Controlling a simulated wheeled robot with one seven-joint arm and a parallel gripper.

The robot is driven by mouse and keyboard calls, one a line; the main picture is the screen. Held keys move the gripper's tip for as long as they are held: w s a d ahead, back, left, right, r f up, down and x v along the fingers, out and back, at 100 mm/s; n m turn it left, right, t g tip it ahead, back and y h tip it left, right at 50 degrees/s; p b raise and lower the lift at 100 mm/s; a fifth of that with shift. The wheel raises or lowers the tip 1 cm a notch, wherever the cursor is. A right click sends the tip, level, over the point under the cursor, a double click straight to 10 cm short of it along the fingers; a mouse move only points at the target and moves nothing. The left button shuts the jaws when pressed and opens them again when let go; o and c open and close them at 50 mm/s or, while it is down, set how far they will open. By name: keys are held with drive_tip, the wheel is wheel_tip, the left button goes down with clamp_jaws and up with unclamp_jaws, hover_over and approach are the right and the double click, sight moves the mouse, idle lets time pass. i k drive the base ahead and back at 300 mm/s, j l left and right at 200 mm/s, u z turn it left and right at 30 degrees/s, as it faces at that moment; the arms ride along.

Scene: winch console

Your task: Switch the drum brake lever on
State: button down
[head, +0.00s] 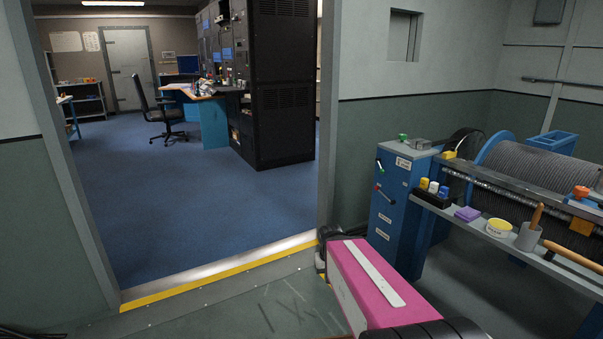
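The blue winch console (395,205) stands right of the doorway, beside the cable drum. A green knob (403,137) is on the console's top. My gripper is not in view.
A doorway with a yellow-edged sill (220,277) opens left onto clear blue floor.

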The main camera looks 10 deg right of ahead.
sight(376, 187)
drive_tip(key=i+j+z, duration=0.5)
drive_tip(key=i+j, duration=0.2)
